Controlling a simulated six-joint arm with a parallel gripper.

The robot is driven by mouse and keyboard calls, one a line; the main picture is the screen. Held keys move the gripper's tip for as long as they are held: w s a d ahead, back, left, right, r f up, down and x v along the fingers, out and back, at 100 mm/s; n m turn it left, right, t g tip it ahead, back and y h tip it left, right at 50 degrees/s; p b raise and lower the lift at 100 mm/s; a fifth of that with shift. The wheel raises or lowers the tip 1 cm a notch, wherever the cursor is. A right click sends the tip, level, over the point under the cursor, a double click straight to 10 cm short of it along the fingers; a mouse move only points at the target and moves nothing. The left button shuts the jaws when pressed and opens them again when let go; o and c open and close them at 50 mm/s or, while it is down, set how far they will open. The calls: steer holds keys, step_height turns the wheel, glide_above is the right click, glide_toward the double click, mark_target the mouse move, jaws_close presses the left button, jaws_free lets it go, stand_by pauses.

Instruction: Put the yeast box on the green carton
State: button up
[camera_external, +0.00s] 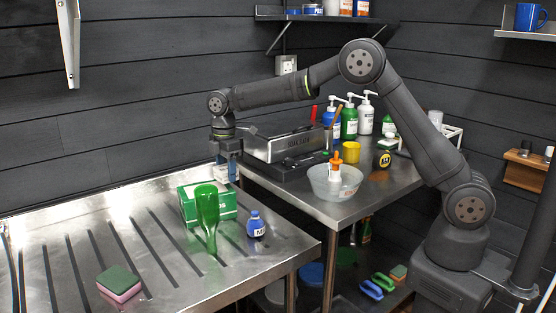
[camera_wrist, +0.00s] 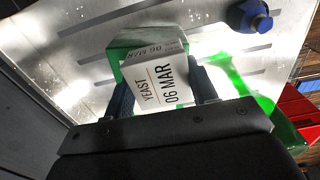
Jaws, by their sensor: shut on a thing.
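My gripper (camera_external: 228,158) is shut on the white yeast box (camera_wrist: 158,84), with one finger on each side. Its labels read "YEAST" and "06 MAR" in the wrist view. In the external view the box (camera_external: 232,173) is mostly hidden by the fingers, at the back right of the green carton. The green carton (camera_external: 187,204) lies on the ribbed steel table. In the wrist view it shows behind the box (camera_wrist: 117,48), which covers much of it. I cannot tell whether the box touches the carton.
A sponge (camera_external: 119,282) lies at the front left. A side table holds a bowl (camera_external: 335,184) and a metal case (camera_external: 285,145).

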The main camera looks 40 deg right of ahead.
mark_target(226, 167)
steer(key=shift+f, duration=1.3)
steer(key=shift+f, duration=0.15)
steer(key=o, duration=1)
step_height(226, 167, up, 12)
steer(key=shift+r, duration=0.2)
steer(key=shift+f, duration=0.15)
step_height(226, 167, down, 12)
steer(key=shift+f, duration=0.1)
steer(key=shift+r, duration=2.05)
